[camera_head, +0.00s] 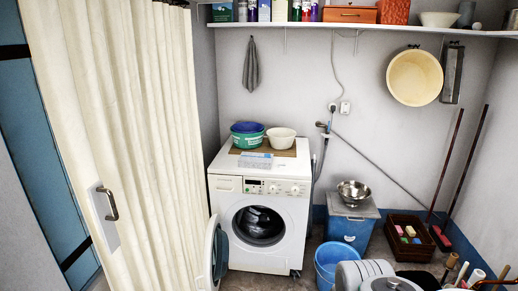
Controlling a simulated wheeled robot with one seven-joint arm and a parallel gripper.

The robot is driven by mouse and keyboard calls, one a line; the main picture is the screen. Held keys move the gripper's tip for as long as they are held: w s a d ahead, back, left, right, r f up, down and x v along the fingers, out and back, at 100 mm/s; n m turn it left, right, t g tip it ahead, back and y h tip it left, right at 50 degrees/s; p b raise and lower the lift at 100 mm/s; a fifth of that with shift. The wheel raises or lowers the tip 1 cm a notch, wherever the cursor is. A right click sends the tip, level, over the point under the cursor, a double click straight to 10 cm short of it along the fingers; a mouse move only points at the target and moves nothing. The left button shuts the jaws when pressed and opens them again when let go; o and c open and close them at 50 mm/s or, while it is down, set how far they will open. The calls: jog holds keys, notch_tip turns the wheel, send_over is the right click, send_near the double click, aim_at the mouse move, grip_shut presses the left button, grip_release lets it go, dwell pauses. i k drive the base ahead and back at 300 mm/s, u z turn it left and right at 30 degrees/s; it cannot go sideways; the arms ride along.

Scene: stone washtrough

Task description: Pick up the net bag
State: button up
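I cannot clearly make out a net bag. A limp grey item (251,65) hangs on the back wall, left of centre; it looks like a cloth, but I cannot tell whether it is a net bag. A dark shape shows inside the drum of the white washing machine (225,187), too dim to identify. The machine's round door (217,252) stands open to the left. My gripper is not in view.
A cream curtain (115,120) covers the left side. On the washer sit a green-blue basin (247,141) and a pale bowl (280,137). A blue bucket (335,264), a blue bin (350,230) and a brown crate (410,252) crowd the floor right of the washer.

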aim_at(259, 161)
jog(key=i, duration=2.5)
jog(key=u, duration=2.45)
